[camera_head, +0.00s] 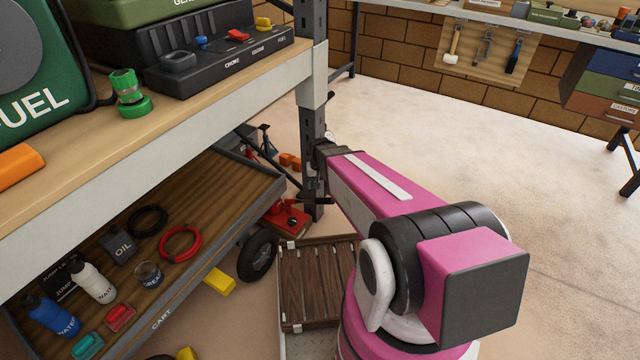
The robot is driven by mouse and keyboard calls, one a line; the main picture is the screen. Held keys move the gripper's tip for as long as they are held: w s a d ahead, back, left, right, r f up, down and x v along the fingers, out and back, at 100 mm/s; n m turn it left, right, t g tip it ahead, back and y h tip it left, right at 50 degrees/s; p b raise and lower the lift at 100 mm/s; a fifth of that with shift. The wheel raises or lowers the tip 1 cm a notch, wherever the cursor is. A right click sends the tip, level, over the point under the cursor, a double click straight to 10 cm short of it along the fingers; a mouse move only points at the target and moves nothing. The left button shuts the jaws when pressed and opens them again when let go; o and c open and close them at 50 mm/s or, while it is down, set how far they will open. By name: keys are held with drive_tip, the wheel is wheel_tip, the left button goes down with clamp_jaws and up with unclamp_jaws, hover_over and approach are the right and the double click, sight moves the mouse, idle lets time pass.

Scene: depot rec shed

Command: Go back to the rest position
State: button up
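My pink and black arm (386,195) reaches from the lower right toward the metal shelf post (313,110). Its far end, with dark parts of my gripper (318,172), is beside the post in the picture, above the floor. The fingers are small and dark against the post and mostly hidden by the arm, so I cannot tell whether they are open or shut. No held object can be made out.
The workbench (215,110) at left bears a generator panel, a green fuel can (50,70) and a green nozzle (128,95). Below it, a cart (215,215) holds bottles and rings. The right floor is clear.

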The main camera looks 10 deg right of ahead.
drive_tip(key=shift+s+d+r, duration=0.15)
drive_tip(key=shift+r, duration=0.05)
drive_tip(key=s+d+r, duration=0.6)
drive_tip(key=s+r, duration=0.4)
drive_tip(key=r, duration=0.1)
drive_tip(key=shift+d+r, duration=0.35)
drive_tip(key=shift+d, duration=0.05)
